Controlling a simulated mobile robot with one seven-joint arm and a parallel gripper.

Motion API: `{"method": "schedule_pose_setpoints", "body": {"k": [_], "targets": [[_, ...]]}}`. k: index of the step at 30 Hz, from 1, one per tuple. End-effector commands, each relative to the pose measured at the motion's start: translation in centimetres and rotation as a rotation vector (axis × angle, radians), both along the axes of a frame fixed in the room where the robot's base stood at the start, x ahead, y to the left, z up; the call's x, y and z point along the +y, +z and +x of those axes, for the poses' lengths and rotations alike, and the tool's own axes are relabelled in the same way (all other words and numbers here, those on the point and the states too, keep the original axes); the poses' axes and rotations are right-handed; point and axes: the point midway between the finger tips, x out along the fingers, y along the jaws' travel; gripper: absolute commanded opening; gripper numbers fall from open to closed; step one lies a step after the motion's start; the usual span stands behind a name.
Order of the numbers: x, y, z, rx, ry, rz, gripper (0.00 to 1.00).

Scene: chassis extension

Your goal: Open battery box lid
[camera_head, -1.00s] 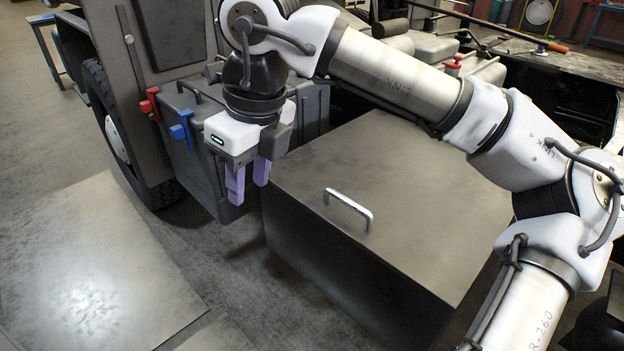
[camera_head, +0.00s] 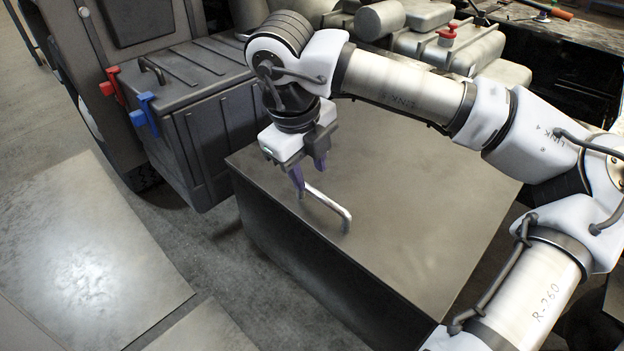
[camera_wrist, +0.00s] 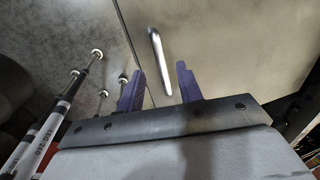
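The large box with a flat grey-brown lid (camera_head: 410,200) stands in the middle of the head view, and its lid lies flat. A silver bar handle (camera_head: 330,204) sits on the lid near the left edge. My gripper (camera_head: 310,176) is over the far end of this handle, with its purple fingers pointing down. In the wrist view, the fingers of my gripper (camera_wrist: 160,68) are spread apart. The handle (camera_wrist: 158,58) shows between and beyond them, with no finger seen pressing on it. The lid (camera_wrist: 230,40) fills the right of that view. Whether the fingers straddle the bar is unclear.
A ribbed dark box (camera_head: 205,110) stands left of the lid, with a red lever (camera_head: 113,87) and a blue lever (camera_head: 146,112). Tanks and a red-topped valve (camera_head: 447,36) are behind. Open floor (camera_head: 185,265) lies in front left.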

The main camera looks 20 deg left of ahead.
Motion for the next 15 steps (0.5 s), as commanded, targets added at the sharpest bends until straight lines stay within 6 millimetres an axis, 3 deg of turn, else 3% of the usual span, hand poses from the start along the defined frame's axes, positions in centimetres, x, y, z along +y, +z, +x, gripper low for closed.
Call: {"method": "schedule_pose_setpoints", "body": {"k": [6,15], "targets": [[-0.2,-3.2,0.6,0.003,0.001,0.001,0.36],[-0.3,-4.4,0.8,0.000,0.001,0.001,0.36]]}}
